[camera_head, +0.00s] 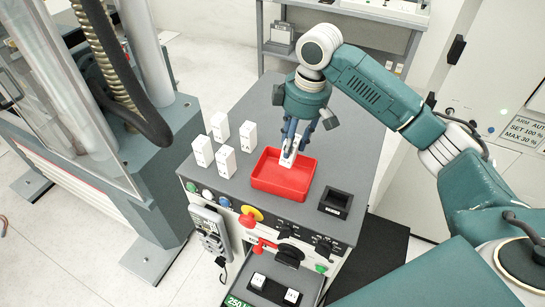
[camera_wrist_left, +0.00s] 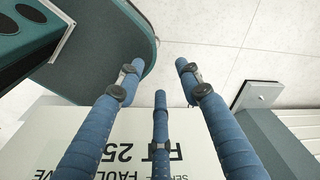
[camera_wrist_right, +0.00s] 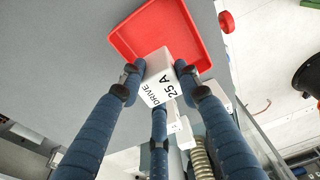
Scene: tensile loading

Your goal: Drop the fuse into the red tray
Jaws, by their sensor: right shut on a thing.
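The fuse, a white block lettered "DRIVE 25 A", is held between the fingers of my right gripper (camera_head: 300,140). In the head view the fuse (camera_head: 288,157) shows over the back edge of the red tray (camera_head: 282,184). In the right wrist view the blue fingers (camera_wrist_right: 159,75) are shut around the fuse (camera_wrist_right: 161,84), with the red tray (camera_wrist_right: 185,35) beyond it. The tray looks empty where it shows. I cannot tell whether the fuse touches the tray. My left gripper (camera_wrist_left: 160,80) shows only in its wrist view, its fingers apart with nothing between them.
Several similar white blocks (camera_head: 220,127) stand left of the tray on the grey cabinet top. A black socket (camera_head: 336,202) lies to its right. An emergency stop button (camera_head: 249,217) and switches line the front. An open drawer (camera_head: 273,289) holds more blocks.

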